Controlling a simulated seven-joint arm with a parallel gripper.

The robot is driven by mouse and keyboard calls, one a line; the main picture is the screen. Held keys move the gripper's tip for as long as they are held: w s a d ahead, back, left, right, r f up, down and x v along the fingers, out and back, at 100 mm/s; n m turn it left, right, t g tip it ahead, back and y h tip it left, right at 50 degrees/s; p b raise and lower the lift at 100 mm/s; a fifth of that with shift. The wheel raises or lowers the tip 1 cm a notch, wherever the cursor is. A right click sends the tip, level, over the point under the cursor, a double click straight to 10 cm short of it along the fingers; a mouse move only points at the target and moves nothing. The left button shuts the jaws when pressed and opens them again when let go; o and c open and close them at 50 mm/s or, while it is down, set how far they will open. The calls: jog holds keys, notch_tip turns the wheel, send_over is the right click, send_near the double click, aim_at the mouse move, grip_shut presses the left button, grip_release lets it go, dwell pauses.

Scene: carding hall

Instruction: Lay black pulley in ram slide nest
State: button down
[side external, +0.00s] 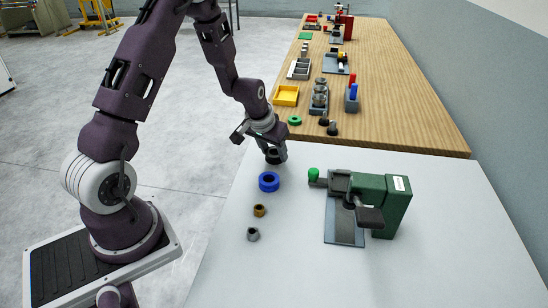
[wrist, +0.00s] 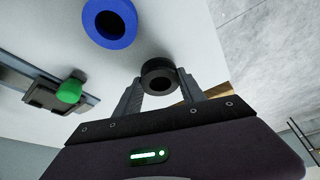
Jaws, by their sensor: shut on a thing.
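The black pulley (side external: 274,158) is a short dark ring near the far left of the white table. My gripper (side external: 275,150) is shut on it from above; I cannot tell whether it touches the table. In the wrist view the black pulley (wrist: 158,70) sits between the two fingertips of my gripper (wrist: 160,84), its bore facing the camera. The green press (side external: 396,204) stands to the right, with a grey ram slide (side external: 339,182) ending in a green knob (side external: 313,174). The green knob also shows in the wrist view (wrist: 70,91). The nest itself is not clear.
A blue ring (side external: 269,182), a brass-coloured nut (side external: 259,211) and a grey nut (side external: 253,234) lie in a row on the white table (side external: 450,260). A wooden bench (side external: 410,110) beyond holds trays and parts.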

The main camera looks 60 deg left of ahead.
jog(key=r, duration=0.7)
jog(key=shift+d+r, duration=0.25)
jog(key=s+d+m+h, duration=0.2)
jog(key=s+d+m, duration=0.35)
jog(key=d, duration=0.65)
jog(key=w+d+r+m+h, duration=0.1)
jog(key=w+d+r+m, duration=0.15)
jog(key=w, duration=0.45)
jog(key=w+d+r+m, duration=0.1)
jog(key=w+d, duration=0.2)
jog(key=w, duration=0.4)
send_over(343, 184)
jog(key=shift+h, duration=0.3)
notch_tip(343, 184, down, 9)
jog(key=shift+r, duration=0.1)
jog(key=shift+f, duration=0.3)
jog(key=shift+a+f, duration=0.1)
jog(key=shift+f, duration=0.5)
jog(key=c, duration=0.7)
grip_release()
jog(key=shift+r, duration=0.1)
